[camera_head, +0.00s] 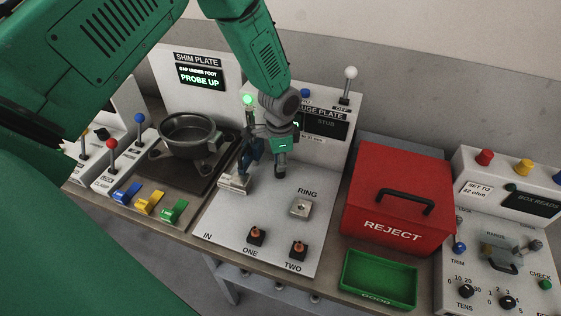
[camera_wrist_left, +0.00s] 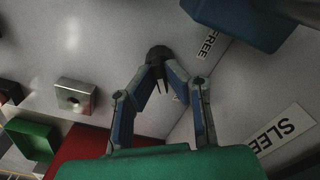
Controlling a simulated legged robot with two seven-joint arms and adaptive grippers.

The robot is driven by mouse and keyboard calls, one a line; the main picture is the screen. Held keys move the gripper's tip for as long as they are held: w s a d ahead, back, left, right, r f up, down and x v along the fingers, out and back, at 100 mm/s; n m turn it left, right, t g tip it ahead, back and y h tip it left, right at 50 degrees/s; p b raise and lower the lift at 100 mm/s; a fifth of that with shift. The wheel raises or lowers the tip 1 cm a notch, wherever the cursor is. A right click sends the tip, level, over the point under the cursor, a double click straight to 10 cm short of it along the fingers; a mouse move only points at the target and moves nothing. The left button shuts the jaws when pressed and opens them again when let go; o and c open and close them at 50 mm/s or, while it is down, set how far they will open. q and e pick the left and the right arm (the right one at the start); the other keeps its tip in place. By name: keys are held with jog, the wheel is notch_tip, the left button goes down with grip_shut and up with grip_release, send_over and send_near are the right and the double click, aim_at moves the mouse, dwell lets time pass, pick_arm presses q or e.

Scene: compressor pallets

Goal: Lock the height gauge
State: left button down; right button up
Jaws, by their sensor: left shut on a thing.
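The gauge plate station (camera_head: 225,217) is a light panel with a dark display on its back wall. In the left wrist view, the two fingers of my left gripper (camera_wrist_left: 160,75) close around a small dark round knob (camera_wrist_left: 158,53) beside the FREE label (camera_wrist_left: 207,44). In the head view my left gripper (camera_head: 249,158) reaches down over the plate from above; its fingers hide the knob there. A metal block (camera_head: 234,182) stands just left of the fingers. My right gripper is in neither view.
The RING block (camera_head: 300,207) and knobs ONE (camera_head: 256,235) and TWO (camera_head: 298,249) stand on the plate's front. A red REJECT box (camera_head: 375,205) and green tray (camera_head: 380,280) are to the right. A grey pot (camera_head: 190,133) stands left.

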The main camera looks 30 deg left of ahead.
pick_arm(q)
jog(key=shift+w+r+m, duration=0.2)
jog(key=shift+w+m, duration=0.1)
jog(key=c, duration=1.8)
grip_release()
jog(key=shift+o, duration=0.8)
jog(key=shift+s+f, duration=0.1)
notch_tip(320, 180, up, 12)
jog(key=shift+f, duration=0.1)
